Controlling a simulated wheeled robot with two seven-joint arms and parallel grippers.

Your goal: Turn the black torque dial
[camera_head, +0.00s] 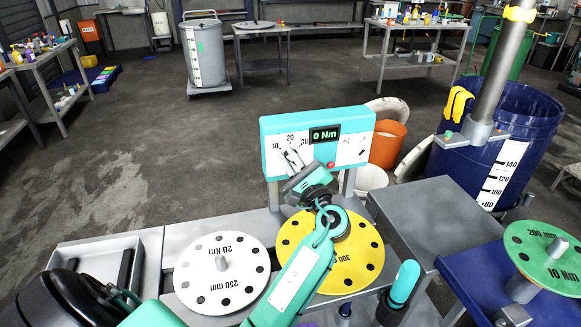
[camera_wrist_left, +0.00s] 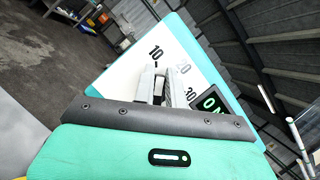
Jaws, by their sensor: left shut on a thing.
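The teal control panel (camera_head: 318,119) stands upright behind the bench, with a white scale marked 10, 20 and 30 on its left part. Its display (camera_head: 325,134) reads 0 Nm. My left gripper (camera_head: 291,158) reaches the panel's left scale, its fingers just below the 10 and 20 marks. In the left wrist view the fingers (camera_wrist_left: 153,84) are close together against the panel face (camera_wrist_left: 185,55). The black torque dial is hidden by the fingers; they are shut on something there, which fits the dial. My right gripper is not in view.
A white disc (camera_head: 208,292) and a yellow disc (camera_head: 362,250) lie on the bench below my left arm. A red button (camera_head: 331,165) sits below the display. A blue drum (camera_head: 540,115) and a green disc (camera_head: 552,258) are at the right. Open floor lies behind.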

